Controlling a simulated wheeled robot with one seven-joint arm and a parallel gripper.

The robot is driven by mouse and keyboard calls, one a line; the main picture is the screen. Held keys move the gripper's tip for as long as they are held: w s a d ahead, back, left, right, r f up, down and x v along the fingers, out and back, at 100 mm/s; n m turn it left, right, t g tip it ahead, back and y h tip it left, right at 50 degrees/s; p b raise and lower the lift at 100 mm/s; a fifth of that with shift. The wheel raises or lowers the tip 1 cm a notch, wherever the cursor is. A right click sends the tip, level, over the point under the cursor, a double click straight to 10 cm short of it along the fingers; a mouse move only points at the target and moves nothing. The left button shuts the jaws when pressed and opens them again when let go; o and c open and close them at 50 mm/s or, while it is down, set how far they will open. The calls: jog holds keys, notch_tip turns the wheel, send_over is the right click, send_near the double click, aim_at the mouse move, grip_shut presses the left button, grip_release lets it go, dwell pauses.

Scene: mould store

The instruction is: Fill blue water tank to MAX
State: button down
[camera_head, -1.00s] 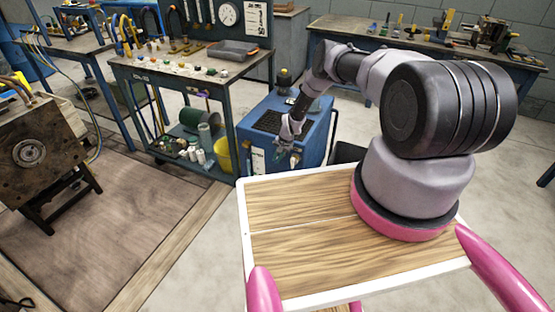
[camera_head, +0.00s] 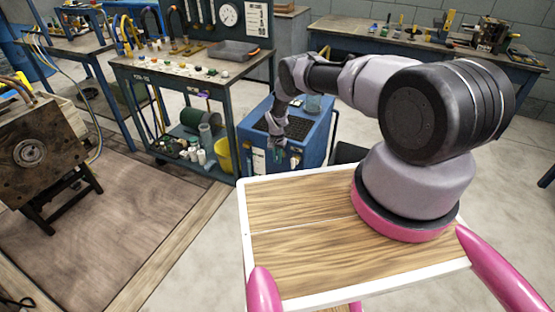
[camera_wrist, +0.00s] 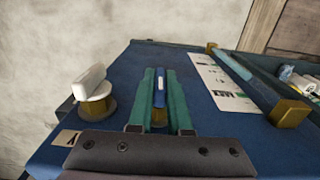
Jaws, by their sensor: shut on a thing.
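The blue water tank (camera_head: 313,135) is a blue box-shaped unit beside the workbench. In the wrist view its blue face (camera_wrist: 215,125) fills the middle. My gripper (camera_wrist: 158,75) has its green fingers closed around a narrow blue handle (camera_wrist: 160,92) with a white mark and a brass base. It also shows at the tank's front in the head view (camera_head: 277,153). To the left, a white-handled brass valve (camera_wrist: 94,100) sticks out. To the right, a blue-green tube with brass ends (camera_wrist: 245,80) runs beside a white printed label (camera_wrist: 222,82). I cannot read a water level.
A workbench (camera_head: 185,75) with small coloured parts and a grey tray (camera_head: 233,50) stands left of the tank. A yellow bucket (camera_head: 222,155) is under it. A machine block (camera_head: 35,145) stands far left. Open floor lies between it and my base.

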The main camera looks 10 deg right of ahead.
jog(key=c, duration=0.9)
grip_release()
jog(key=shift+o, duration=0.2)
notch_tip(320, 180, up, 11)
jog(key=shift+a+f, duration=0.1)
